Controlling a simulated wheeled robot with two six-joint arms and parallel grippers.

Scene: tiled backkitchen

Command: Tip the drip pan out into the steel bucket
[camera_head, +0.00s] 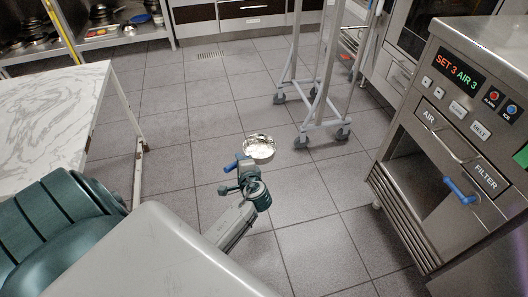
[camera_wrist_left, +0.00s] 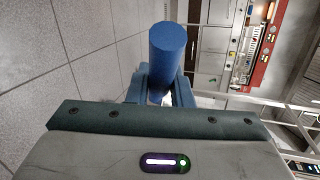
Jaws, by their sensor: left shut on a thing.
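My left gripper (camera_head: 240,175) is shut on a blue handle (camera_head: 230,167), low over the floor in the middle of the head view. The handle also shows in the left wrist view (camera_wrist_left: 168,55), upright between the fingers. A round, shallow-looking steel vessel (camera_head: 259,147) with a bright, uneven inside shows just beyond the gripper. The handle points toward it, so it looks like the drip pan, but the join is not clear and I cannot rule out that it is the bucket on the floor. I see no second steel vessel. My right gripper is not in view.
A wheeled steel rack (camera_head: 320,128) stands just beyond the vessel to the right. A steel machine (camera_head: 440,150) with an open cavity and a blue handle is at the right. A marble-topped table (camera_head: 50,115) is at the left. The tiled floor between is mostly clear.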

